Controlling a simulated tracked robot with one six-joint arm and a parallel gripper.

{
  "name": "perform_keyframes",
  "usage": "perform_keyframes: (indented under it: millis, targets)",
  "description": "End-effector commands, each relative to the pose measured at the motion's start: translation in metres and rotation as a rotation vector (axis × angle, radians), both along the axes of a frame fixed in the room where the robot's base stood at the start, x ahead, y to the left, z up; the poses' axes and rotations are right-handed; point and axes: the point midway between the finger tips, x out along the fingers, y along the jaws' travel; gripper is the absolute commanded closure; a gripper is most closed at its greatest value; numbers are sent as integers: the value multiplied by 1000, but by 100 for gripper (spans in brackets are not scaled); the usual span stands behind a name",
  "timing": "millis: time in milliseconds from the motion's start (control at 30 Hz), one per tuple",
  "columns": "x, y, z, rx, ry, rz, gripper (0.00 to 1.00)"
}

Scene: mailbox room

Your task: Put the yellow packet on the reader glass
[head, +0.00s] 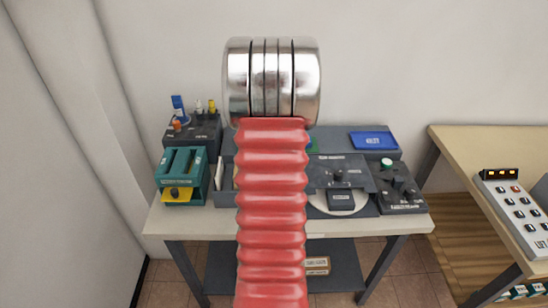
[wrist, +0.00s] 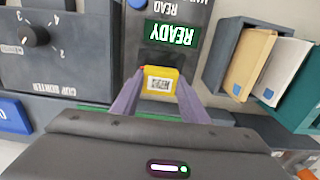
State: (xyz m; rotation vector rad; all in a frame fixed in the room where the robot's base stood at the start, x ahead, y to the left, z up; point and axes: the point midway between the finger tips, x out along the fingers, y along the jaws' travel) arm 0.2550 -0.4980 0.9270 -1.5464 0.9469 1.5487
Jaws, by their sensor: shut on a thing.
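In the wrist view the yellow packet (wrist: 172,74), with a white label bearing a square code, is between the two grey-purple fingers of my gripper (wrist: 157,78). My gripper is shut on it. Right beyond the packet is the dark reader (wrist: 192,12) with a lit green READY display (wrist: 172,34) and the word READ beside a blue button. I cannot make out the reader glass; the packet and gripper may cover it. I cannot tell whether the packet touches a surface. In the head view my red arm hides the packet, the gripper and most of the reader.
A dial unit marked CUP SORTER (wrist: 40,45) is left of the reader in the wrist view. A grey holder (wrist: 222,50) with envelopes stands close on the right, beside a teal machine (head: 183,175). A blue tray (head: 373,140) lies at the table's back right.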

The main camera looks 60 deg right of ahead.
Motion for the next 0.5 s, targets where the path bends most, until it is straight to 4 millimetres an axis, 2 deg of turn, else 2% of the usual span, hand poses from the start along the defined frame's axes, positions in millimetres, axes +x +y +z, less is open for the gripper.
perform_keyframes:
  millis: [300,500]
  targets:
    - [-1,0,-24,0,0,-1,82]
    - [-1,0,-31,-1,0,-2,82]
